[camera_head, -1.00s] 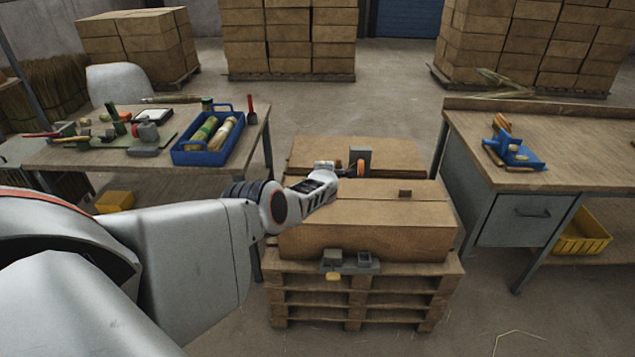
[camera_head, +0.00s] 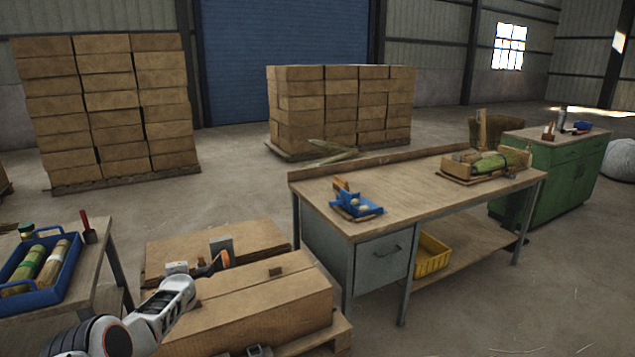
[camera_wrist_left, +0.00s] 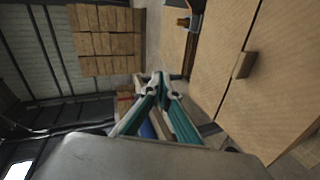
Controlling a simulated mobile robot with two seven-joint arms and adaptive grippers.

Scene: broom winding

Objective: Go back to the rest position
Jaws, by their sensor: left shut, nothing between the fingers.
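My left arm comes in from the lower left of the head view, its wrist over the near cardboard boxes (camera_head: 265,310). My left gripper (camera_wrist_left: 160,80) shows in the left wrist view, with its teal fingers together and nothing between them. Its fingertips cannot be made out clearly in the head view.
A workbench (camera_head: 420,195) with a blue tool holder (camera_head: 357,207) and a yellow bin (camera_head: 432,256) below stands right of the boxes. A table with a blue crate (camera_head: 50,295) is at left. A green cabinet (camera_head: 550,185) stands far right.

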